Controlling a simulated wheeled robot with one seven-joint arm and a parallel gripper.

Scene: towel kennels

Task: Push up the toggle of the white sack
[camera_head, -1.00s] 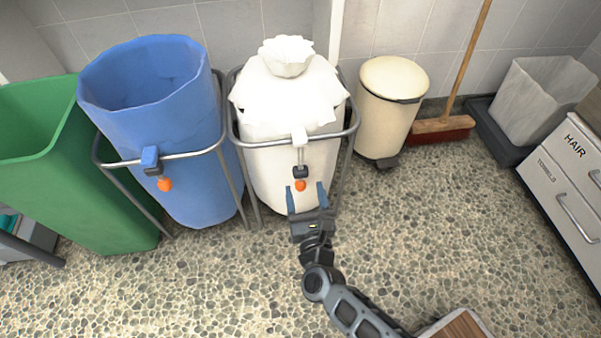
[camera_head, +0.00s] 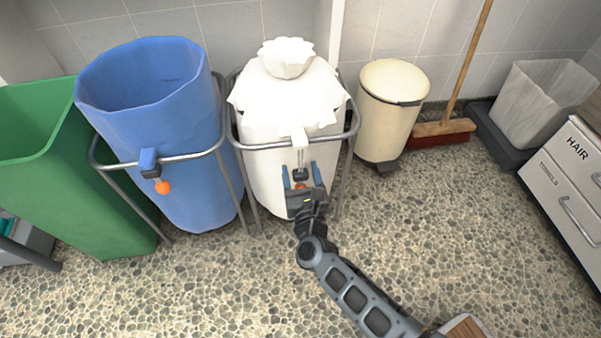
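The white sack (camera_head: 265,170) hangs in a metal frame, its top gathered into a white bunch (camera_head: 286,58). At its front, below a white clip (camera_head: 299,138) on the rail, hangs the toggle with a dark block (camera_head: 300,174) and an orange end (camera_head: 300,186). My gripper (camera_head: 300,174) is open in front of the sack, with one blue finger on each side of the toggle in this view. The gripper body partly hides the orange end. I cannot tell whether the fingers touch the toggle.
A blue sack (camera_head: 180,180) in a similar frame, with its own orange toggle (camera_head: 162,187), and a green bin (camera_head: 80,200) stand left. A cream pedal bin (camera_head: 385,120), a broom (camera_head: 440,129) and grey drawers (camera_head: 560,185) stand right. The pebbled floor (camera_head: 440,230) in front is clear.

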